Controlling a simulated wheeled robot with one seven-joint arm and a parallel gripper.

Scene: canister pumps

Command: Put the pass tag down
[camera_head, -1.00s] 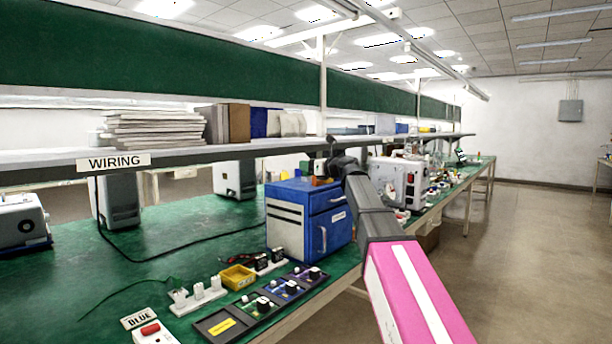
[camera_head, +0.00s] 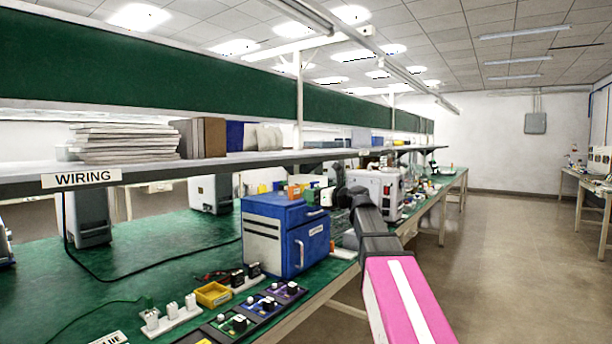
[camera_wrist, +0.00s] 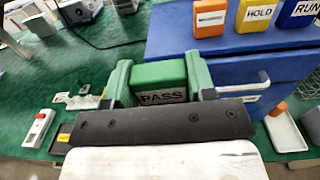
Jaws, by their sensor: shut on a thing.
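The green pass tag (camera_wrist: 160,88), lettered PASS, is upright between the green fingers of my gripper (camera_wrist: 158,85) in the wrist view. My gripper is shut on it, and a dark bar hides its lower edge. Behind it stands the blue cabinet (camera_wrist: 220,62), with an orange tag (camera_wrist: 210,18), a yellow HOLD tag (camera_wrist: 257,14) and a blue RUN tag (camera_wrist: 300,12) on top. In the head view my arm reaches to the right upper side of the blue cabinet (camera_head: 312,245). The pass tag is hard to make out there.
The green bench (camera_head: 150,262) holds a yellow bin (camera_head: 213,295), white pegs (camera_head: 172,316) and dark knob panels (camera_head: 262,308) in front of the cabinet. A grey-white machine (camera_head: 375,190) stands beyond. A shelf (camera_head: 200,166) runs above. Floor at right is clear.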

